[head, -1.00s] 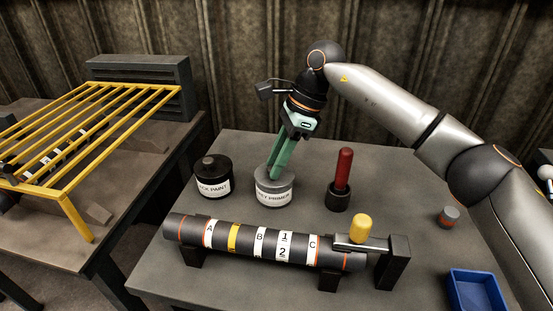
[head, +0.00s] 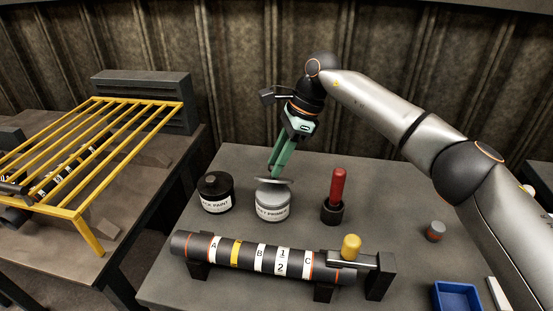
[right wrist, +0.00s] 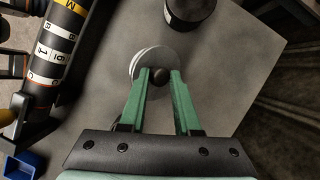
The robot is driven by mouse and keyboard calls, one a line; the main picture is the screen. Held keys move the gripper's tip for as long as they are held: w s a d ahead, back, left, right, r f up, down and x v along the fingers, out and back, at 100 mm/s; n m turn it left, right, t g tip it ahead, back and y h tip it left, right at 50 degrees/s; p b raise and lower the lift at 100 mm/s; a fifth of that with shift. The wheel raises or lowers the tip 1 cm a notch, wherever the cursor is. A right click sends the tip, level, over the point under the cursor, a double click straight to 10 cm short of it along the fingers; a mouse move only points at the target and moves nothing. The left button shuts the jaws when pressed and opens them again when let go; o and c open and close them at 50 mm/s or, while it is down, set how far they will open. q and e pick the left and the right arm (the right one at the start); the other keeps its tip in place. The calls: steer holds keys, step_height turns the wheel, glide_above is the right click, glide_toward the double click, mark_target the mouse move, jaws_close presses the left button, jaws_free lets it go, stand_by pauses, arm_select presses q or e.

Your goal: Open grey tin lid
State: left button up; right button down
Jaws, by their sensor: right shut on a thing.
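The grey tin (head: 272,206), labelled as primer, stands on the table beside a black paint tin (head: 215,191). Its grey lid (head: 264,181) is off the rim and sits slightly above the tin, a little tilted. My right gripper (head: 274,172) comes down from above, shut on the lid's knob. In the right wrist view the dark knob (right wrist: 159,77) is between the green fingertips, with the pale round lid and tin beyond. The tin's inside is hidden. My left gripper is not in view.
A striped driveshaft (head: 255,257) lies on supports in front of the tins. A red-handled tool in a black holder (head: 333,209) stands to the right. A blue tray (head: 457,296) is at front right. A yellow rack (head: 95,160) is on another table at left.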

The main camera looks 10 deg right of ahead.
steer(key=shift+w+d+f+p, duration=0.25)
steer(key=shift+w+d+p, duration=0.05)
steer(key=shift+w, duration=0.05)
steer(key=shift+f, duration=0.1)
steer(key=c, duration=1.1)
jaws_free()
steer(key=o, duration=0.3)
steer(key=shift+w+f, duration=0.15)
steer(key=shift+w, duration=0.1)
steer(key=shift+o, duration=0.9)
steer(key=shift+r, duration=0.2)
steer(key=v, duration=1.2)
steer(key=shift+r+p, duration=0.25)
steer(key=shift+p, duration=0.1)
steer(key=shift+s, duration=0.1)
